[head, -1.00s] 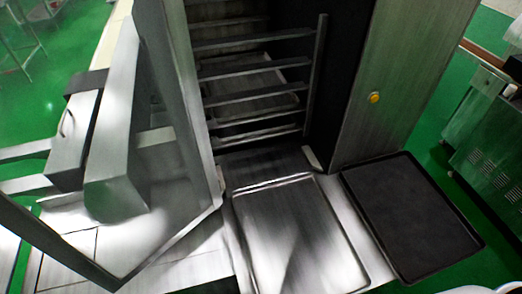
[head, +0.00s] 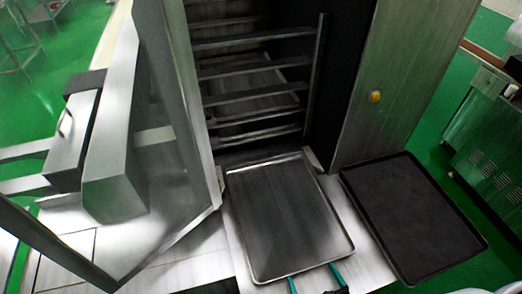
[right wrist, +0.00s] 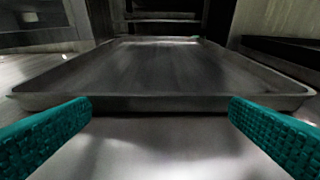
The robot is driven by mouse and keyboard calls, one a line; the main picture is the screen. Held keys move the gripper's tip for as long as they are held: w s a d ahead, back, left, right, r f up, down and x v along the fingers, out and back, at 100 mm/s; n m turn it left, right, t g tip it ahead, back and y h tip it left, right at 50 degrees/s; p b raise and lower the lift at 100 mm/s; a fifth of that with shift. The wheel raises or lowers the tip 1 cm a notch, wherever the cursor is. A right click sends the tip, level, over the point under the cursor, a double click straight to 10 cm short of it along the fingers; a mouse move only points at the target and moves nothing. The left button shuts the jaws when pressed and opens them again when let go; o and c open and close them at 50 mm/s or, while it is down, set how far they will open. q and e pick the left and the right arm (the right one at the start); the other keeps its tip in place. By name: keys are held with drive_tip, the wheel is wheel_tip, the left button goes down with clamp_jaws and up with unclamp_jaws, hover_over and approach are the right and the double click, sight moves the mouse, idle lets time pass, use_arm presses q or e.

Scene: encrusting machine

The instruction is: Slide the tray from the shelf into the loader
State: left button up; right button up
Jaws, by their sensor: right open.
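The metal tray (head: 285,215) lies flat on the light metal shelf (head: 360,262), with its far edge close to the opening of the loader. The loader (head: 252,73) is a dark upright frame with several horizontal rails. My right gripper (head: 314,277) is at the tray's near edge, with its teal fingertips apart and nothing between them. In the right wrist view, the tray (right wrist: 160,70) lies straight ahead and the open fingers (right wrist: 160,104) are spread at its near rim. I cannot tell whether they touch the rim. My left gripper is out of view.
A black tray (head: 412,215) lies to the right of the metal tray. A cabinet panel with a yellow button (head: 375,96) stands beside the loader opening. A slanted metal and glass panel (head: 165,150) borders the left side.

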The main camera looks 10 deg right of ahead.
drive_tip(key=w, duration=0.2)
drive_tip(key=w+p, duration=0.1)
drive_tip(key=w, duration=0.4)
drive_tip(key=shift+w+a+r+p, duration=0.1)
drive_tip(key=shift+w+a+p, duration=0.2)
drive_tip(key=shift+w+p, duration=0.1)
drive_tip(key=shift+w+a+p, duration=0.2)
drive_tip(key=shift+w+p, duration=0.1)
drive_tip(key=shift+w, duration=2.7)
approach(280, 200)
drive_tip(key=shift+x, duration=1.15)
drive_tip(key=shift+w+a+b, duration=0.15)
drive_tip(key=shift+w+b, duration=0.05)
drive_tip(key=shift+w, duration=1.5)
drive_tip(key=shift+w+a+b, duration=0.15)
drive_tip(key=shift+w, duration=1.75)
